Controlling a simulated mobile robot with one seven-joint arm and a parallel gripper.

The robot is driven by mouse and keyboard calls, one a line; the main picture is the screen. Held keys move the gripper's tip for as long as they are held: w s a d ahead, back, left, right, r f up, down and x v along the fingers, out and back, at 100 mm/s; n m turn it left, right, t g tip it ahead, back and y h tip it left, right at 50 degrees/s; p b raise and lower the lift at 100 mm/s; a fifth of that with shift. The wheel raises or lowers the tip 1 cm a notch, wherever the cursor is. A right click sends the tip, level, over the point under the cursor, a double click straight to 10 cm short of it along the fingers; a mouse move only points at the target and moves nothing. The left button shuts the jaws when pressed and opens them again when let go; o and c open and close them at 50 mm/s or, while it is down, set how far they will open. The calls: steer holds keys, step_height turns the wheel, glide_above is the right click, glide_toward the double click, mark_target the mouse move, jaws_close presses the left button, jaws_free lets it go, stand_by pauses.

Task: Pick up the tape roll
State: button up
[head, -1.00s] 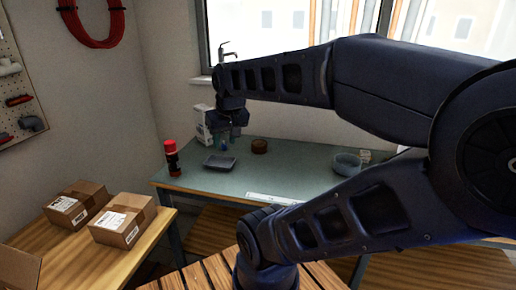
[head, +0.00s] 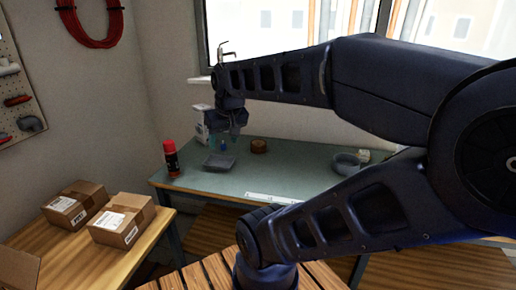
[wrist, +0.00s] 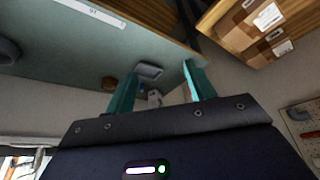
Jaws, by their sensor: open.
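The tape roll appears to be the small brown roll (head: 258,146) on the green-topped table, near its back edge. It also shows as a small brown shape in the wrist view (wrist: 110,83), beside the left finger. My gripper (head: 226,137) hangs above the back of the table, left of the roll and apart from it. In the wrist view its two teal fingers (wrist: 160,69) are spread, with nothing held between them.
A grey tray (head: 219,162) lies left of the roll, and a red-capped dark can (head: 171,158) stands at the table's left. A white box (head: 201,124) is behind my gripper. A grey bowl (head: 346,163) is at right. Cartons (head: 122,219) sit on the wooden table.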

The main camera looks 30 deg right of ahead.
steer(key=o, duration=0.9)
steer(key=n+g+h, duration=0.1)
steer(key=n+h, duration=1.1)
steer(key=n, duration=0.5)
glide_above(256, 146)
steer(key=s+a, duration=0.7)
steer(key=s, duration=0.4)
step_height(256, 146, down, 16)
steer(key=w+f+n+t, duration=0.1)
steer(key=w+f+n, duration=0.1)
steer(key=f, duration=0.2)
steer(key=w+d+f+n+t, duration=0.1)
steer(key=w+f+n, duration=0.2)
steer(key=f, duration=0.2)
steer(key=w+d+f+n+t, duration=0.1)
steer(key=w+f+n, duration=0.1)
steer(key=w+f, duration=0.1)
steer(key=shift+f+t+y, duration=0.3)
steer(key=shift+f, duration=0.35)
steer(key=x, duration=0.5)
steer(key=shift+x, duration=2.8)
